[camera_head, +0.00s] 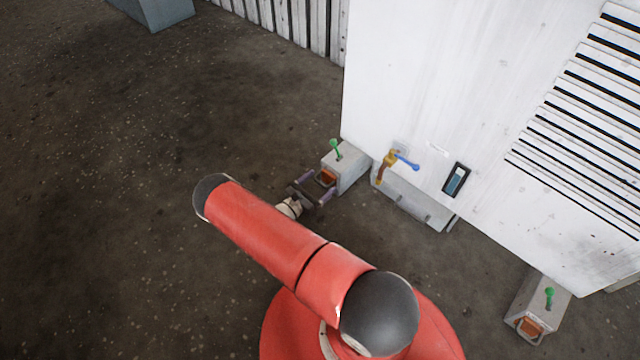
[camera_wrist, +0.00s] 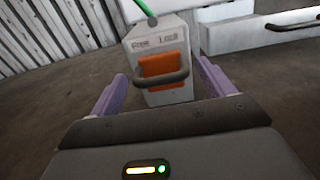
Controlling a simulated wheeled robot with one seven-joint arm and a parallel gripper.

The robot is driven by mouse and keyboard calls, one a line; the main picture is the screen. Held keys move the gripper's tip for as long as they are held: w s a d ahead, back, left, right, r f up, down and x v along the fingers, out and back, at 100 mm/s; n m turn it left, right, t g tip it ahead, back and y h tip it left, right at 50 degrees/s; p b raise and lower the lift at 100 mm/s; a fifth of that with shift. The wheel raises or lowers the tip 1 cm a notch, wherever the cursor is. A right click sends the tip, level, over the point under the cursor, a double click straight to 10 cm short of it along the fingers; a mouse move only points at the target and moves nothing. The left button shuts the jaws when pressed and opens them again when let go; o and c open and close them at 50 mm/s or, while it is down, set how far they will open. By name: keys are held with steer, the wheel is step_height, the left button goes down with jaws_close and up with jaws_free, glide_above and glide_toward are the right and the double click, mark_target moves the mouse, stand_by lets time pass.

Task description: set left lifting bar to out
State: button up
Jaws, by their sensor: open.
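The left lifting bar (camera_head: 328,175) shows as an orange end in a grey block, with a green-knobbed pin (camera_head: 336,148) on top. In the wrist view the orange end (camera_wrist: 163,65) faces me below a printed label, and a dark handle (camera_wrist: 162,81) crosses it. My gripper (camera_head: 319,182) is open in front of this end. In the wrist view its purple fingers (camera_wrist: 162,72) stand either side of the handle, with gaps on both sides. The orange end looks close to the block's face; how far the bar reaches inside is hidden.
The white blower housing (camera_head: 430,90) rises behind the block. A yellow valve with blue lever (camera_head: 405,161), a gauge (camera_head: 456,180) and a grey ledge (camera_head: 412,203) are to the right. Another bar block (camera_head: 540,300) is at lower right.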

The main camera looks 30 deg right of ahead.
steer(key=shift+w+d, duration=0.1)
steer(key=shift+d, duration=0.25)
steer(key=c, duration=1.3)
steer(key=shift+o, duration=0.2)
steer(key=b+v, duration=0.2)
steer(key=v, duration=1.3)
steer(key=shift+a, duration=0.2)
steer(key=o, duration=1.3)
steer(key=shift+a, duration=0.15)
steer(key=shift+c, duration=0.2)
steer(key=v, duration=0.8)
steer(key=shift+r, duration=0.1)
